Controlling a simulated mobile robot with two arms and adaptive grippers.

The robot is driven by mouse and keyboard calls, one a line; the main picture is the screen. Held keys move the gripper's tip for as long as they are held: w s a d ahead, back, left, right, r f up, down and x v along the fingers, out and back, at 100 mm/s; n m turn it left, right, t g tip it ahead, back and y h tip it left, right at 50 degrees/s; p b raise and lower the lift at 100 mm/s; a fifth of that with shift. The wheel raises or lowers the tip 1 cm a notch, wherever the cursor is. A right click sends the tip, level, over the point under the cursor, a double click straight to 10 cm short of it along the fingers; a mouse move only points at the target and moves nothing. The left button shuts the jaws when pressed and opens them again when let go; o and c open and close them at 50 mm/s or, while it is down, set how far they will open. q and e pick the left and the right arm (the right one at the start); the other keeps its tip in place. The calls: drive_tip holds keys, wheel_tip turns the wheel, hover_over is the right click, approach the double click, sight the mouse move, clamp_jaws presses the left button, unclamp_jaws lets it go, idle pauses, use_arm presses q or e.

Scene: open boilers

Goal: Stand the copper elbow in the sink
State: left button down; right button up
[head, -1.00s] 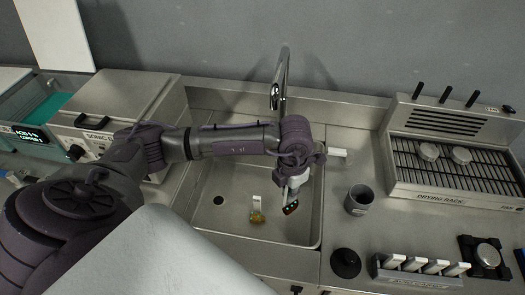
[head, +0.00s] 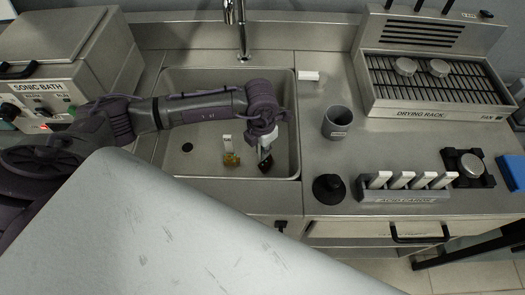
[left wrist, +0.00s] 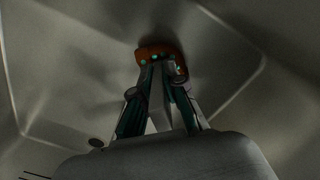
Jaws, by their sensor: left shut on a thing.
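The copper elbow (head: 265,164) is a small dark orange-brown piece with green spots. My left gripper (head: 265,151) is shut on it, pointing down inside the steel sink (head: 205,82). In the left wrist view the elbow (left wrist: 155,51) shows at the fingertips of my left gripper (left wrist: 160,75), against the grey sink. The elbow is low in the basin, near its front right; I cannot tell whether it touches the floor. Its lower shape is dark and partly hidden by the fingers. My right gripper is not in view.
The faucet (head: 241,30) rises behind. A grey cup (head: 337,122) and the drying rack (head: 430,85) are to the right. The basin's left part is clear.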

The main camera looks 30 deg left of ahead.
use_arm(q)
drive_tip(key=shift+f, duration=0.2)
drive_tip(key=c, duration=1.2)
unclamp_jaws()
drive_tip(key=shift+r, duration=0.1)
